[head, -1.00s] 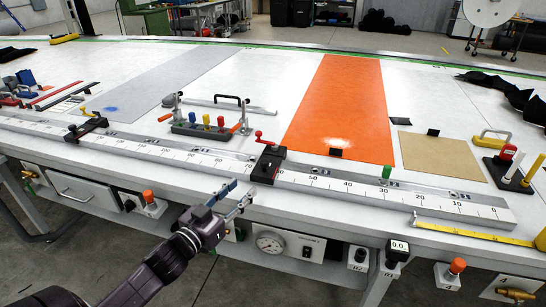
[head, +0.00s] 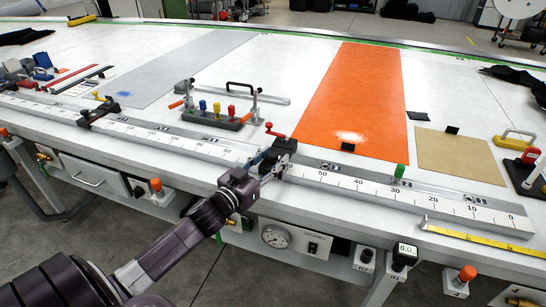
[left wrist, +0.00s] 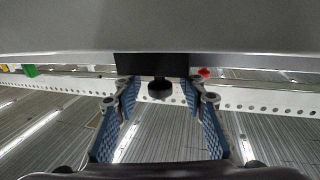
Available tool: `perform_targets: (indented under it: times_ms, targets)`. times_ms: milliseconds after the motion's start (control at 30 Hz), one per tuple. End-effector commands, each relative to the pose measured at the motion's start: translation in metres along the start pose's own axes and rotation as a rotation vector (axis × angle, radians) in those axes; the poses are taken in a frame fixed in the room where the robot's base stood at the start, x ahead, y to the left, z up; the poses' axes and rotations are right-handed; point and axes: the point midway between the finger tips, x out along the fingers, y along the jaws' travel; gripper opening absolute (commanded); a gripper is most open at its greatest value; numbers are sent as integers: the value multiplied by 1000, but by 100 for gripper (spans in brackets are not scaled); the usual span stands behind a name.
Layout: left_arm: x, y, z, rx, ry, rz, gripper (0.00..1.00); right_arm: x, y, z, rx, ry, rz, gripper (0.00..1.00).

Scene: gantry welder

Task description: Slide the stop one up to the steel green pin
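The black stop with a red lever (head: 284,146) sits on the ruled rail near the 60 mark. The green pin (head: 399,172) stands upright on the rail to its right, between 30 and 40, with a gap of bare rail between them. My left gripper (head: 270,168) is at the front face of this stop. In the left wrist view, its blue-padded fingers (left wrist: 160,105) are apart, on either side of a round black knob (left wrist: 160,88) under the black block (left wrist: 135,64). I cannot tell whether they touch it. My right gripper is out of view.
A second black stop with a yellow lever (head: 97,112) sits farther left on the rail. Behind the rail are a rack of coloured handles (head: 215,115) and an orange sheet (head: 360,100). A yellow tape measure (head: 480,238) lies at the front right edge.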

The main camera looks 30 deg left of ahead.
Motion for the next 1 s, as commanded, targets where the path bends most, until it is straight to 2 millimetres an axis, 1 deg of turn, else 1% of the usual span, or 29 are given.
perform_targets:
  times_ms: [100, 367, 700, 1000]
  targets:
    - [4, 0, 0, 0, 0, 0, 38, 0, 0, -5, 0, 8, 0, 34]
    - [4, 0, 0, 0, 0, 0, 37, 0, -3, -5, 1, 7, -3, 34]
    - [4, 0, 0, -1, 0, 0, 0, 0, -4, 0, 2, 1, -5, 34]
    - [4, 1, 0, -1, 0, 0, 0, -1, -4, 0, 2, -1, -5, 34]
